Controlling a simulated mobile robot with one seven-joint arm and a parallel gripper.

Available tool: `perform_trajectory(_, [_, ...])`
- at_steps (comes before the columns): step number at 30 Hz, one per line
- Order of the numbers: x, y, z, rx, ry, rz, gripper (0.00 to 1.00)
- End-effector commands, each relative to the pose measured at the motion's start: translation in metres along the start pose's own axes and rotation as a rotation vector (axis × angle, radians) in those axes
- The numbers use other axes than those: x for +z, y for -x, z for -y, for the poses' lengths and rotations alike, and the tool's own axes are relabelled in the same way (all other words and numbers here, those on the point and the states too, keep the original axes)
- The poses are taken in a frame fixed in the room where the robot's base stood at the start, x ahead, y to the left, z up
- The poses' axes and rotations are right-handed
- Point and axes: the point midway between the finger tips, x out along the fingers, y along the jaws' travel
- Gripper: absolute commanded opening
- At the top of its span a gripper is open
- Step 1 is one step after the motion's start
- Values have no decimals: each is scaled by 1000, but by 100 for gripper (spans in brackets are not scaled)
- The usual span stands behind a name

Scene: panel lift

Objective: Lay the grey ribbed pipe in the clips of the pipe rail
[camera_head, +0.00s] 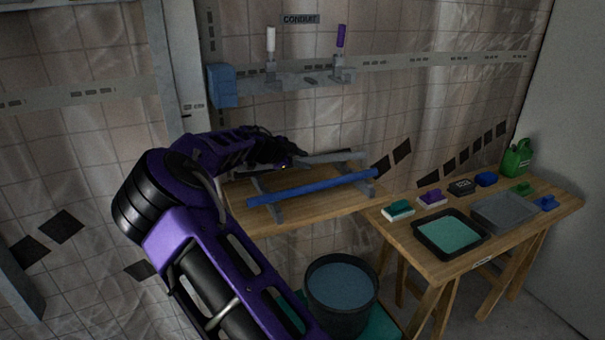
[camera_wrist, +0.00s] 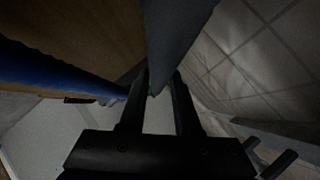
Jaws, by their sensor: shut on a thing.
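The grey ribbed pipe (camera_head: 337,159) is behind a blue pipe, at the back of a two-bar rack; I cannot tell whether it still touches the rack. My gripper (camera_head: 292,158) is shut on the grey pipe near its left end. In the wrist view the grey pipe (camera_wrist: 176,38) runs up from between my fingertips (camera_wrist: 158,88). Its ribs are too dark to make out. The pipe rail (camera_head: 300,80) is on the wall above, under a CONDUIT sign. It has a clip (camera_head: 272,77) with an upright white lever and a clip (camera_head: 342,72) with a purple lever. No pipe shows in them.
The blue pipe (camera_head: 312,187) lies across the rack (camera_head: 264,196) on a wooden shelf (camera_head: 300,220), close beside my gripper. A blue box (camera_head: 222,85) is at the rail's left end. A bucket (camera_head: 342,294) and a cluttered wooden table (camera_head: 405,236) stand lower right.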

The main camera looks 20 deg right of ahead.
Motion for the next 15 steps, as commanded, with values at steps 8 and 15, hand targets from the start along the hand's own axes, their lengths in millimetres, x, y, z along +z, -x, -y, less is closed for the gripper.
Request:
perform_trajectory(8, [22,-22,-28,0,-1,0,0])
perform_trajectory(15, [21,-22,-29,4,-2,0,37])
